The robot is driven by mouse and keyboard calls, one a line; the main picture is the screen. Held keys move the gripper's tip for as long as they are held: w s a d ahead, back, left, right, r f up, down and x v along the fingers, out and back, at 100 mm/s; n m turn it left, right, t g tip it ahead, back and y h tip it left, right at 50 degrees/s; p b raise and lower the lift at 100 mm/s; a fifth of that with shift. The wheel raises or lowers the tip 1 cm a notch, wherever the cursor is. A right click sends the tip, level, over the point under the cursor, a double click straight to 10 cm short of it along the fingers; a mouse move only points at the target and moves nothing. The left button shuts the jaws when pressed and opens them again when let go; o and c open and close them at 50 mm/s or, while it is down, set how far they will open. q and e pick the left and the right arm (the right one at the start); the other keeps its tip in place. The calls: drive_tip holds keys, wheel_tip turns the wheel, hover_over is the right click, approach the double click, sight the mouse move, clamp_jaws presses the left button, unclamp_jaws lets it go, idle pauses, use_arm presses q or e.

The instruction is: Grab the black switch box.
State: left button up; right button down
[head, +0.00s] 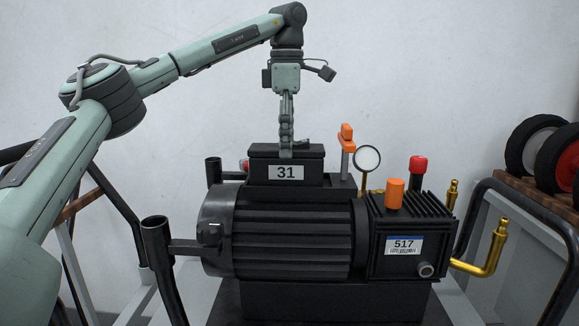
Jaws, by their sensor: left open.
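The black switch box (254,172) with a white label reading "31" sits on top of the black ribbed motor (290,236) in the middle of the view. My left gripper (286,150) points straight down from above, with its fingers seen nearly edge-on. It is open, and its fingertips are at the top of the box, overlapping its upper edge in the picture. I cannot tell whether the fingers touch the box or straddle it. My right gripper is out of view.
Right of the box stand an orange-handled lever (347,138), a round gauge (367,159), an orange cap (395,193) and a red cap (417,165). Brass pipes (490,255) stick out at the right. Black wheels (535,143) rest on a wooden surface at far right.

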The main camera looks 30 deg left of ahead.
sight(287, 160)
use_arm(q)
wheel_tip(287, 160, down, 4)
drive_tip(key=shift+s+f, duration=0.1)
drive_tip(key=shift+s, duration=0.05)
drive_tip(key=shift+c, duration=0.4)
drive_tip(key=c, duration=1.4)
